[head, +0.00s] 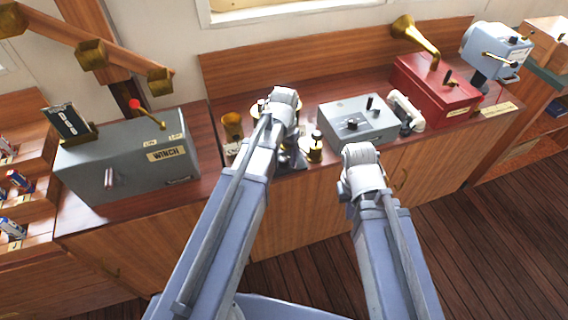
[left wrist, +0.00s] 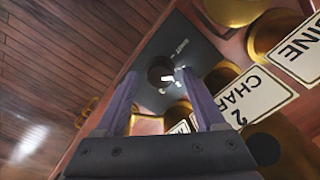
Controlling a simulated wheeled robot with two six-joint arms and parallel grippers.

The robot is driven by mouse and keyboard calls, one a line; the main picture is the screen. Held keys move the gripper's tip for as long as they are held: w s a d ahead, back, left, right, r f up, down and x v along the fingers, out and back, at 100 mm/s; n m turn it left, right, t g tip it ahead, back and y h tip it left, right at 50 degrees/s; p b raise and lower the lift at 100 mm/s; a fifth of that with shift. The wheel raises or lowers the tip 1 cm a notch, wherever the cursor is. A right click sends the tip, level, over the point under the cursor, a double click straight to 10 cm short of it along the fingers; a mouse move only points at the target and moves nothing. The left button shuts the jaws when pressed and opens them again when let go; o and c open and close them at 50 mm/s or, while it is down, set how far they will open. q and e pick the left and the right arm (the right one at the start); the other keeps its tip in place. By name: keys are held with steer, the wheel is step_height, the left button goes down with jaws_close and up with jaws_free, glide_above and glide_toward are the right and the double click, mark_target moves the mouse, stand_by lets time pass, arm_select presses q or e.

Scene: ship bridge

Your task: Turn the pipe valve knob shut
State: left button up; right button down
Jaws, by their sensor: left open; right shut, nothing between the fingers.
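In the left wrist view a dark round knob (left wrist: 160,70) sits on a grey plate (left wrist: 182,42) with small white lettering and marks. The lettering is too small to read surely. My left gripper (left wrist: 159,78) is open, with a finger on either side of the knob in the picture. Gaps show between knob and fingers, and I cannot tell how far the tips are above the plate. In the head view my left arm hides this knob. My right arm's end shows in front of the counter, with its fingers hidden.
Brass fittings (left wrist: 232,10) and white name plates (left wrist: 255,98) crowd the plate. In the head view a grey control box (head: 340,138), a white handset (head: 405,111) and a red box (head: 432,88) stand right. A grey winch box (head: 125,170) stands left.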

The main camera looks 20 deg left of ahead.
arm_select(q)
steer(key=shift+f, duration=0.25)
jaws_close()
stand_by(0.5)
